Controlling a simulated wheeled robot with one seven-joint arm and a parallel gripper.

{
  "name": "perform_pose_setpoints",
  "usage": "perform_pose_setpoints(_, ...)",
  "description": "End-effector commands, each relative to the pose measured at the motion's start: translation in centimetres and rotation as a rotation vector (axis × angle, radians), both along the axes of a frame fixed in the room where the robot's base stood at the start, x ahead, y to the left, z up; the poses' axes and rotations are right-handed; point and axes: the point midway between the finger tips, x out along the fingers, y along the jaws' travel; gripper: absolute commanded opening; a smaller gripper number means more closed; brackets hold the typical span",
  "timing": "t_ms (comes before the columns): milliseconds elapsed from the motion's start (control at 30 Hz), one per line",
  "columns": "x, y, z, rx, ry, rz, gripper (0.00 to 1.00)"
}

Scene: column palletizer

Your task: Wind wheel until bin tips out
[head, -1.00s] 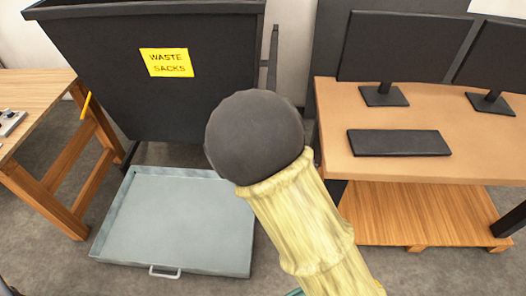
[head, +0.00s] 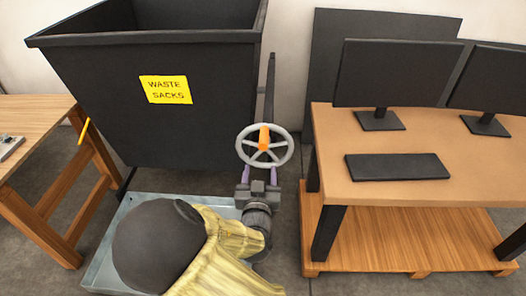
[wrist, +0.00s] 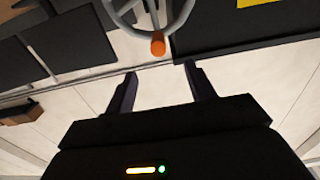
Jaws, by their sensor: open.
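The grey spoked wheel (head: 288,160) with an orange knob (head: 264,137) is at the bin's right side in the head view. The black bin (head: 100,105), with a yellow "WASTE SACKS" sign (head: 166,90), stands level with its open top up. My gripper (head: 261,169) is open and empty, its two fingers in front of the wheel's lower rim in the head view. In the wrist view my gripper (wrist: 158,72) points at the knob (wrist: 158,44), which shows just beyond and between the fingertips, apart from them. Part of the wheel (wrist: 186,12) is cut off at the top there.
A grey tray (head: 120,220) lies on the floor below the bin, partly hidden by my arm. A wooden desk (head: 440,190) with monitors (head: 390,75) and a keyboard (head: 398,168) stands close on the right. A wooden table (head: 35,115) stands at left.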

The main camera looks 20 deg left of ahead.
Motion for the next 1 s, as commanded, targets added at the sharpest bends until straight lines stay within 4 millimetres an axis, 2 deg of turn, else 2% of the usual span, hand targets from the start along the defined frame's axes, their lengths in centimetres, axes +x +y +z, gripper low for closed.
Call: perform_pose_setpoints(1000, 9.6, 2.0, -0.1, 0.001, 0.0, -0.006, 0.55)
